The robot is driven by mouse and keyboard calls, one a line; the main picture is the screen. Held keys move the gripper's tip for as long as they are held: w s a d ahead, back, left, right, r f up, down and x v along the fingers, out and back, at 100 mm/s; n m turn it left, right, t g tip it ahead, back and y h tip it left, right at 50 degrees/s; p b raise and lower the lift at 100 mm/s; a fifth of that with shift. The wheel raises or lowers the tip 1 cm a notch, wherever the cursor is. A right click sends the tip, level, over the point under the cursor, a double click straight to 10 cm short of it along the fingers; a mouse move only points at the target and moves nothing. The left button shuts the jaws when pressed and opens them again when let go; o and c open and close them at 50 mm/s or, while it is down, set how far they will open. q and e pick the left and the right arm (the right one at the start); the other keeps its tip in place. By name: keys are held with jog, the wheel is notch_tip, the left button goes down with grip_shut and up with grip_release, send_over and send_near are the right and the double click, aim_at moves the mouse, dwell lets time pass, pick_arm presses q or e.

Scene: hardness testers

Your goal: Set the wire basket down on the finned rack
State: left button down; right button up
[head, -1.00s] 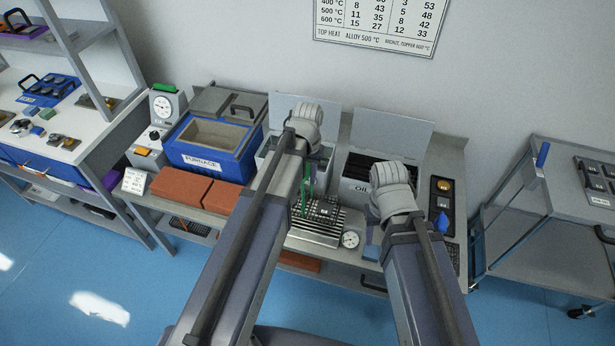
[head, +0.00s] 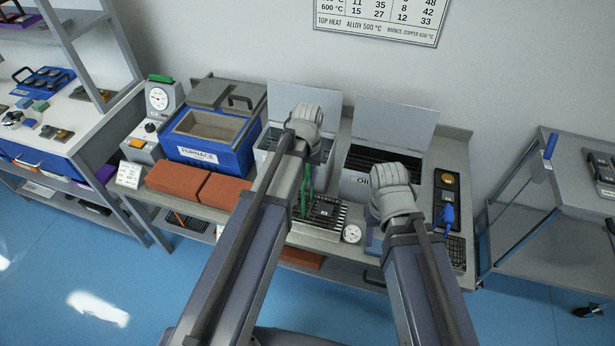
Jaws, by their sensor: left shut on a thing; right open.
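The wire basket (head: 323,209) is a small dark mesh with an upright green handle (head: 304,194). It is at the finned rack (head: 336,226), a pale ribbed block on the front middle of the bench; I cannot tell whether it touches the fins. My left gripper (head: 309,172) is above the basket, shut on its handle; its wrist and arm hide the fingertips and the basket's left side. My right gripper (head: 378,216) is open and empty to the right of the rack, in front of the oil tank (head: 357,187); its fingers are mostly hidden.
A round dial (head: 352,233) stands right of the rack. Red bricks (head: 179,181) and the blue furnace (head: 212,157) lie left. Another open-lidded tank (head: 268,148) is behind my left wrist. A control panel with a blue handle (head: 446,214) is at the right end.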

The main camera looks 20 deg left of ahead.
pick_arm(q)
jog(key=shift+f+b, duration=0.35)
jog(key=c, duration=0.6)
grip_release()
jog(key=shift+r, duration=0.15)
notch_tip(320, 180, up, 8)
jog(key=p, duration=0.8)
jog(key=shift+f, duration=0.2)
jog(key=s+d+m+y, duration=0.1)
jog(key=s+d+m, duration=0.2)
jog(key=s+d, duration=0.7)
jog(key=s, duration=0.4)
jog(key=shift+s+d, duration=0.15)
jog(key=shift+d, duration=0.1)
